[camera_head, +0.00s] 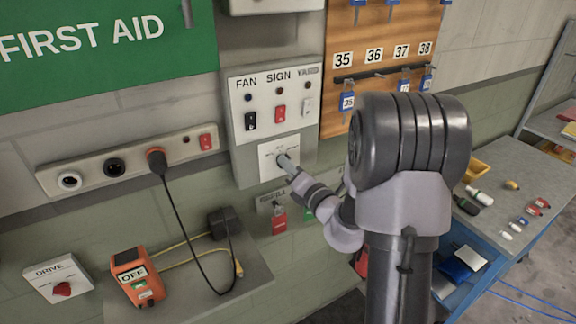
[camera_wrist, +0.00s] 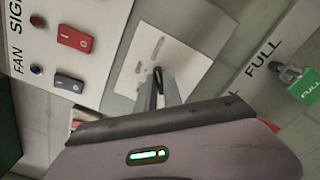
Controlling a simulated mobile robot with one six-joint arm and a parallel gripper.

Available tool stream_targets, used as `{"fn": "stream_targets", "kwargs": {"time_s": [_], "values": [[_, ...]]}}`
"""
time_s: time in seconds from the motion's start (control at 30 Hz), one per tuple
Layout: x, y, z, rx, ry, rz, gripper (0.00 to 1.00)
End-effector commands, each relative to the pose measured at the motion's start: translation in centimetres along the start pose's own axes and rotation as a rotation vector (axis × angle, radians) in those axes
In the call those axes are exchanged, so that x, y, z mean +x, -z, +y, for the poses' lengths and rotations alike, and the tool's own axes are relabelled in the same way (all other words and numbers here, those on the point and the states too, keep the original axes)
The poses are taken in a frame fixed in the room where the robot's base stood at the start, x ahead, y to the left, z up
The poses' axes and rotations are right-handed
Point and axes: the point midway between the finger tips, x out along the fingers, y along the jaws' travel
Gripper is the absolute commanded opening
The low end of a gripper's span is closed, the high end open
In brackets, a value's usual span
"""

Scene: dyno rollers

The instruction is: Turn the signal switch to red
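A white switch plate (camera_head: 268,166) with small print sits on the grey wall panel below the rocker switches. Its lettering is too small to read, so I cannot confirm that it is the signal switch. My gripper (camera_head: 284,160) reaches the middle of this plate and covers its knob. In the wrist view the plate (camera_wrist: 190,68) lies straight ahead of my gripper (camera_wrist: 160,80). The two fingers are close together, with a dark narrow part between them at the tips. I cannot tell whether they hold the knob. No red marking shows on the plate.
FAN, SIGN and a third rocker switch (camera_head: 280,114) sit just above. Keys hang below on hooks, one with a red tag (camera_head: 280,220). A socket strip (camera_head: 130,163), an orange OFF box (camera_head: 137,277) and a DRIVE knob (camera_head: 61,289) are left. A cluttered bench (camera_head: 540,185) stands right.

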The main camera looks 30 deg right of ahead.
Motion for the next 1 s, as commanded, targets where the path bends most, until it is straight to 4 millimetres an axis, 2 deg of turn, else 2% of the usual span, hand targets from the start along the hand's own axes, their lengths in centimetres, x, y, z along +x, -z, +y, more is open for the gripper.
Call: {"fn": "stream_targets", "kwargs": {"time_s": [0.27, 0.47, 1.0], "values": [[0.00, 0.00, 0.00, -0.012, -0.001, 0.000, 0.00], [0.01, 0.03, -0.01, -0.086, -0.001, -0.001, 0.00], [0.02, 0.17, 0.00, -0.563, -0.002, -0.002, 0.00]]}}
